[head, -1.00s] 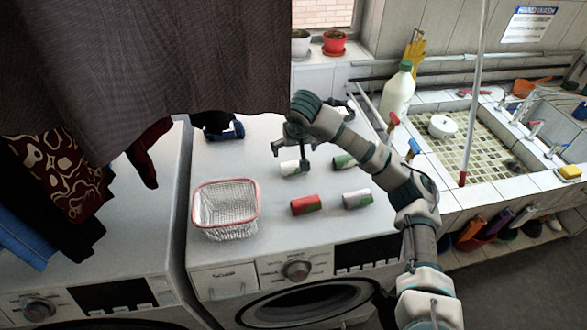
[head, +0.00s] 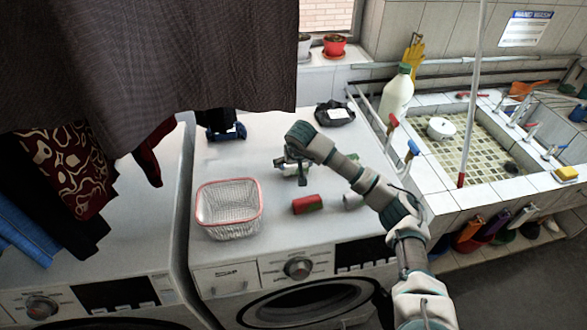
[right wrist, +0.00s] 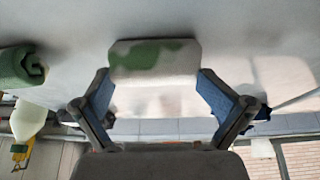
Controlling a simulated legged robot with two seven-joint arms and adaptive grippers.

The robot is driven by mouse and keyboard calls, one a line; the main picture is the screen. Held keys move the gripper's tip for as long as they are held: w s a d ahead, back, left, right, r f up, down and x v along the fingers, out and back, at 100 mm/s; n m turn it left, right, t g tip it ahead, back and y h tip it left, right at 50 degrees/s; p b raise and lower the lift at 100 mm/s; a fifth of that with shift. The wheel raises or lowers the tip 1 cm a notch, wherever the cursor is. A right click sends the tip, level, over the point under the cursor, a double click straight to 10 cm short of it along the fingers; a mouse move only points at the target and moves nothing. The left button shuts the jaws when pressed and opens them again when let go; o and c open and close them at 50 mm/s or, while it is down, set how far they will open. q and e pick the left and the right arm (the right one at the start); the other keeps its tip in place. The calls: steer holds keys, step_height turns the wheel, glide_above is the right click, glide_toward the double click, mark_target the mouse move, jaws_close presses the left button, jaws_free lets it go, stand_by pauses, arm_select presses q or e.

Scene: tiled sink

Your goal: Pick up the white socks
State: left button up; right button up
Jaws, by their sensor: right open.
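A white rolled sock pair with a green patch (head: 288,170) lies on the washing machine top (head: 262,150), partly hidden by my right gripper (head: 293,165). In the right wrist view the white roll (right wrist: 160,62) shows just beyond and between the two blue-padded fingers (right wrist: 154,88). The fingers are open and apart from it at both sides. A second whitish roll (head: 352,201) lies to the right, partly hidden behind my arm. A red roll (head: 307,204) lies nearer the front. A green roll shows at the left of the right wrist view (right wrist: 22,68). My left gripper is not in view.
A red-rimmed wire basket (head: 229,209) stands left of the rolls. A dark blue object (head: 226,132) and a black item (head: 335,113) lie farther back. Dark cloth (head: 150,55) hangs at upper left. A white bottle (head: 397,94) stands by the tiled sink (head: 470,208).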

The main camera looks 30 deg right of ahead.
steer(key=shift+s+f, duration=0.15)
steer(key=shift+f, duration=0.45)
steer(key=c, duration=0.5)
steer(key=shift+d+f, duration=0.1)
steer(key=shift+d, duration=0.2)
steer(key=shift+c, duration=1.1)
steer(key=shift+a+r, duration=0.1)
steer(key=shift+r, duration=0.2)
steer(key=r, duration=0.5)
steer(key=shift+w, duration=0.3)
jaws_close()
steer(key=r, duration=0.4)
steer(key=shift+d, duration=0.35)
steer(key=shift+r, duration=0.25)
steer(key=shift+a+r, duration=0.2)
steer(key=shift+a, duration=0.1)
